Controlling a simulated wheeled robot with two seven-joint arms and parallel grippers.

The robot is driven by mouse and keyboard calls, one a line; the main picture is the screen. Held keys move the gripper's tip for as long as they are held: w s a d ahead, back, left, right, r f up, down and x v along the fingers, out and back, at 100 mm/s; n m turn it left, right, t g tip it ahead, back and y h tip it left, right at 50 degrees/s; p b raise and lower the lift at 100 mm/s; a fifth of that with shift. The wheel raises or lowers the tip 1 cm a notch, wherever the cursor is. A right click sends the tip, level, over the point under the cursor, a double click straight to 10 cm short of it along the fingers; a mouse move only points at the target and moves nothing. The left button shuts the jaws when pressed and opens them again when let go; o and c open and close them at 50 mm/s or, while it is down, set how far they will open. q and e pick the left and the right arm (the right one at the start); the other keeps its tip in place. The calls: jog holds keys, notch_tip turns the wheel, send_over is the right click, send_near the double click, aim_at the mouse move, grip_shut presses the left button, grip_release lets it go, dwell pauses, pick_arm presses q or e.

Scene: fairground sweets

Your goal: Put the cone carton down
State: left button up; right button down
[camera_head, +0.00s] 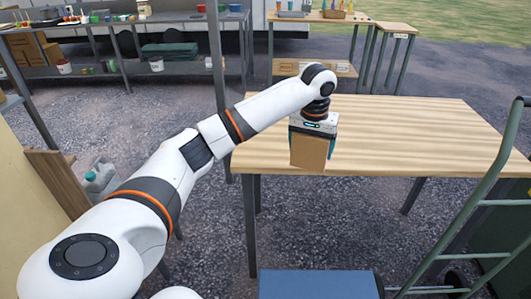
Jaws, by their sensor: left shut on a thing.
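My left gripper (313,134) is shut on the cone carton (309,152), a small brown box. It holds the carton at the near left part of the wooden table (420,125). Teal-coloured edges show at the carton's sides, by the fingers. The carton's lower end overlaps the table's front edge in the picture, and I cannot tell whether it touches the top. My right gripper is not in view.
The rest of the tabletop is bare. A green hand truck (468,205) stands at the right front, and a blue box top (318,285) is at the bottom. A pale jerrycan (101,178) stands at the left. Stalls with goods are behind.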

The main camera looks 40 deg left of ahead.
pick_arm(q)
jog(key=w+a+r+n, duration=0.1)
jog(key=w+a+n, duration=0.1)
jog(key=a, duration=0.8)
jog(key=w+a+n, duration=0.2)
jog(key=a, duration=0.8)
notch_tip(320, 180, down, 9)
jog(key=shift+s+f, duration=0.1)
jog(key=shift+f, duration=0.25)
jog(key=shift+f, duration=0.1)
jog(key=o, duration=0.9)
jog(key=r, duration=0.8)
jog(key=s+d+r, duration=0.1)
jog(key=r, duration=0.3)
jog(key=shift+r, duration=0.1)
